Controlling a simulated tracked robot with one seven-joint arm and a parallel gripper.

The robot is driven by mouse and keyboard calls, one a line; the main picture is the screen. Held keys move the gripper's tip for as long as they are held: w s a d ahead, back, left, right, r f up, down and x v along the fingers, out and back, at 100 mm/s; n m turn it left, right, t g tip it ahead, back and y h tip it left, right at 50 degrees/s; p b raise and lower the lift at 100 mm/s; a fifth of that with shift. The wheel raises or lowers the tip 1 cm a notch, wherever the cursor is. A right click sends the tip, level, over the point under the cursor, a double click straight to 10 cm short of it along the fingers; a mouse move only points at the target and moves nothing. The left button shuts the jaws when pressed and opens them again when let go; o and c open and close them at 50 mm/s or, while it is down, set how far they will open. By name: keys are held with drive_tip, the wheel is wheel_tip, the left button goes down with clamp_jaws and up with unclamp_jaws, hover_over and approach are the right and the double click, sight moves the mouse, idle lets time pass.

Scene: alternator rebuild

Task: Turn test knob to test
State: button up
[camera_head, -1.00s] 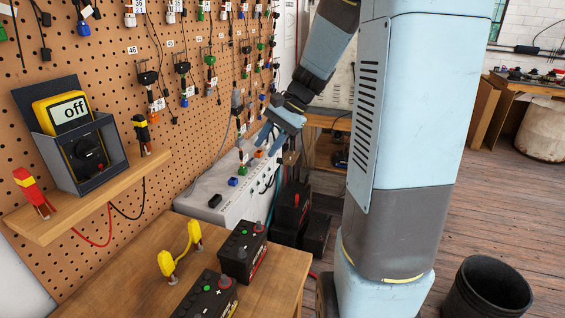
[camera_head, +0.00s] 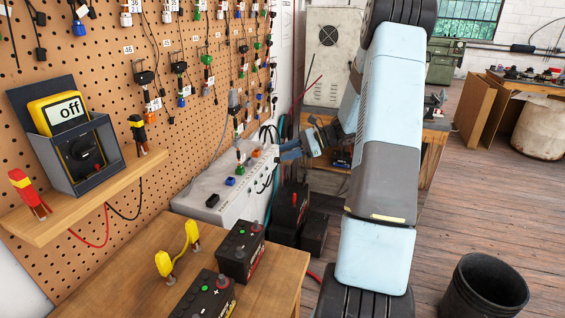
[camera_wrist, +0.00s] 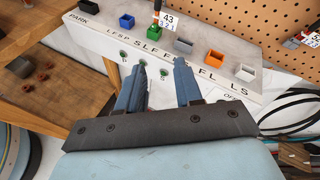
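The grey-white test bench box (camera_head: 205,190) stands against the pegboard beyond the wooden table. In the wrist view its front panel (camera_wrist: 95,40) carries lettering with "PARK" at left and "OFF" at right, and several small green terminals (camera_wrist: 124,54). I cannot make out a test knob; the fingers cover part of the panel. My gripper (camera_wrist: 160,67) points at this panel, fingers apart, with nothing visible between them. In the head view my gripper (camera_head: 284,150) is beside the box's far right end; contact cannot be told.
A yellow meter (camera_head: 62,112) reading "off", with a black dial (camera_head: 84,154), sits on a wooden shelf. Black batteries (camera_head: 240,250) stand on the table (camera_head: 125,270). Small coloured blocks sit on the box top. Cables hang beside the box. A black bin (camera_head: 485,285) stands on the floor.

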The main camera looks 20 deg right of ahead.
sight(278, 160)
drive_tip(key=w+d+f+m+t, duration=0.3)
drive_tip(key=d+f+m+t, duration=0.45)
drive_tip(key=d+f, duration=0.55)
drive_tip(key=r+x, duration=0.1)
drive_tip(key=x, duration=1.2)
drive_tip(key=shift+w+m, duration=0.35)
drive_tip(key=shift+w, duration=0.05)
drive_tip(key=shift+d, duration=0.1)
drive_tip(key=shift+c, duration=0.5)
clamp_jaws()
